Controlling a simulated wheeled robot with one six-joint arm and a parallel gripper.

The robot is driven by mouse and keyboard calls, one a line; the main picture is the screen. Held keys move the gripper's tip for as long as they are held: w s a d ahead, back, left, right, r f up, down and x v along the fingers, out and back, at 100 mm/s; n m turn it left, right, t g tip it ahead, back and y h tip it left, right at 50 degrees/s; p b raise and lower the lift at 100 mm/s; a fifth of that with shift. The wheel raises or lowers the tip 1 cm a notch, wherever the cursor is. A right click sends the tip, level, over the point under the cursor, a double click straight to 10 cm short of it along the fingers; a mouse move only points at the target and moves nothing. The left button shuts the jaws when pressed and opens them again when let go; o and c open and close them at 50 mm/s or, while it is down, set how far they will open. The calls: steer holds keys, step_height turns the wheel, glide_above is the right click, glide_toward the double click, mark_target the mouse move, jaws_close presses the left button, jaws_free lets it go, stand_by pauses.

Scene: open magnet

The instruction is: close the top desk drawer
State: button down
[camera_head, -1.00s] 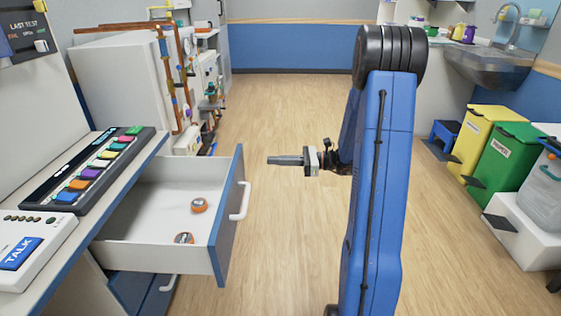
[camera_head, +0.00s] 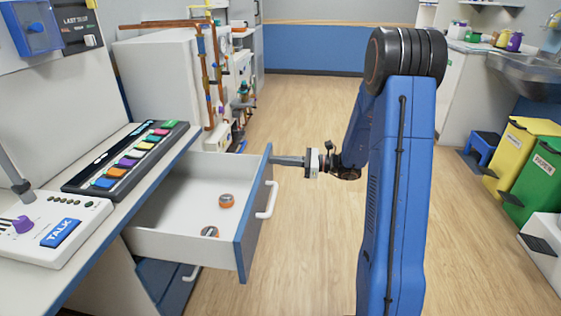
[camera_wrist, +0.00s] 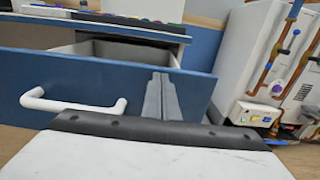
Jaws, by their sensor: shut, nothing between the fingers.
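The top desk drawer (camera_head: 165,240) is pulled out from the desk. It has a white box and a blue front (camera_head: 252,215) with a white handle (camera_head: 267,200). Two small orange-and-grey round things lie inside it. My gripper (camera_head: 276,160) is shut and empty. Its tip is at the far upper end of the blue front, on the outer side; I cannot tell whether it touches. In the wrist view the shut fingers (camera_wrist: 162,98) point at the blue front (camera_wrist: 205,90), to the right of the handle (camera_wrist: 75,103).
The desk top (camera_head: 190,142) holds a keyboard-like panel with coloured keys (camera_head: 130,160) and a white TALK box (camera_head: 55,230). A lower blue drawer (camera_head: 165,285) sits beneath. Yellow and green bins (camera_head: 538,185) stand at the right. The wooden floor between is clear.

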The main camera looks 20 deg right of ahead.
steer(key=x, duration=3.4)
steer(key=shift+w+a, duration=0.15)
steer(key=shift+a, duration=0.05)
steer(key=shift+r, duration=0.2)
